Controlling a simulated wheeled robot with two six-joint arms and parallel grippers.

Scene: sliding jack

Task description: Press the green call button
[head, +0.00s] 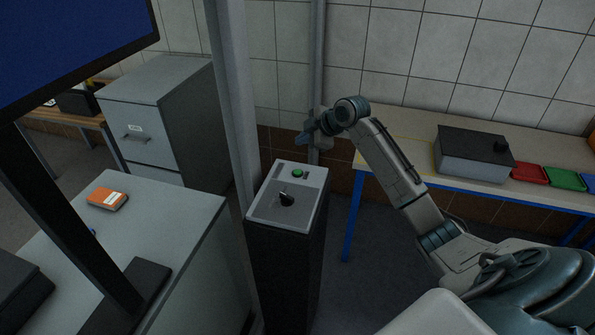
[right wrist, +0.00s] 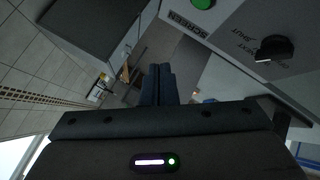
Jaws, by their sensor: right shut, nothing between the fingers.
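The green call button (head: 297,173) is a small round button on the far part of the grey top plate of a dark pedestal (head: 285,240). In the right wrist view the green button (right wrist: 203,3) is cut by the top edge. My right gripper (head: 301,139) is shut and empty, above and apart from the button in the head view. Its closed fingers (right wrist: 157,85) show in the right wrist view, below and left of the button. My left gripper is in neither view.
A black knob (head: 286,198) sits nearer on the same plate; a "SCREEN" label (right wrist: 187,22) is beside the button. A grey post (head: 232,100) rises behind the pedestal. A bench with a grey box (head: 472,160) and coloured trays is at right; a desk with an orange item (head: 107,198) is at left.

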